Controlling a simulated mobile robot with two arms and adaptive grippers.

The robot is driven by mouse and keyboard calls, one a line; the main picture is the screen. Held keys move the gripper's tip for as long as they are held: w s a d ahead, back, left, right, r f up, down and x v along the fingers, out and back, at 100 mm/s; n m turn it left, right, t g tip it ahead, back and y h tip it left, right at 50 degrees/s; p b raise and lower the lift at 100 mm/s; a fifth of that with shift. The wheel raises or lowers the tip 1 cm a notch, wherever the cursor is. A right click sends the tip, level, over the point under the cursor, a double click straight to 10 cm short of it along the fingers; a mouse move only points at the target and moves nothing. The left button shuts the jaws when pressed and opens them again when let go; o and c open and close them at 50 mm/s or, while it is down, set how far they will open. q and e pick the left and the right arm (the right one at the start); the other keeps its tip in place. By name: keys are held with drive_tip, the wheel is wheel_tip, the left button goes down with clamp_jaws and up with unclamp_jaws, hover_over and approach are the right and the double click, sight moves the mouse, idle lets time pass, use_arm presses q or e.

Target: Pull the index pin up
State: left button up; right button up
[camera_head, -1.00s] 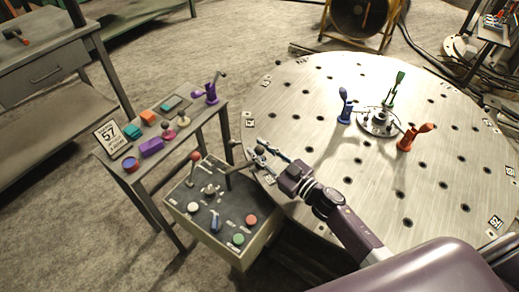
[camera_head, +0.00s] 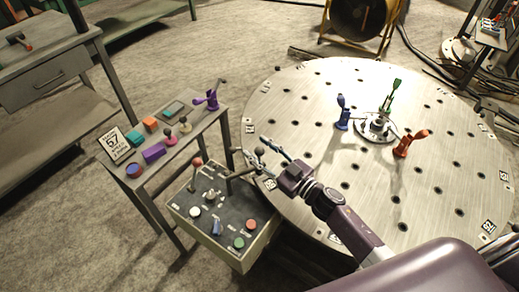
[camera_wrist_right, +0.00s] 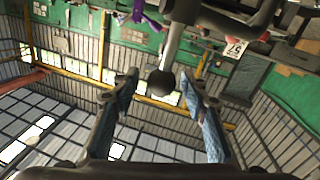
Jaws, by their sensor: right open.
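A black ball knob (camera_wrist_right: 160,82) on a pale grey rod shows between the spread fingers of my right gripper (camera_wrist_right: 158,92) in the right wrist view. It looks like the index pin's handle, but I cannot tell for sure. In the head view my right gripper (camera_head: 268,157) is open at the left rim of the round table (camera_head: 300,95), above the right corner of the control box (camera_head: 250,245). A dark ball (camera_head: 259,150) shows at its fingertips. Contact between fingers and knob cannot be told. The pin's lower end is hidden. My left gripper is not in view.
The control box carries a red-knobbed lever (camera_head: 197,161), a black lever (camera_head: 240,174) and several buttons. Blue (camera_head: 342,112), green (camera_head: 390,97) and orange (camera_head: 404,146) clamps stand on the table. A side bench (camera_head: 185,143) holds coloured parts and a "57" sign (camera_head: 114,143).

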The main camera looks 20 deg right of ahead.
drive_tip(key=shift+s, duration=0.1)
drive_tip(key=shift+s+d+f, duration=0.15)
drive_tip(key=shift+s, duration=0.05)
drive_tip(key=v, duration=1.1)
drive_tip(key=shift+s, duration=0.2)
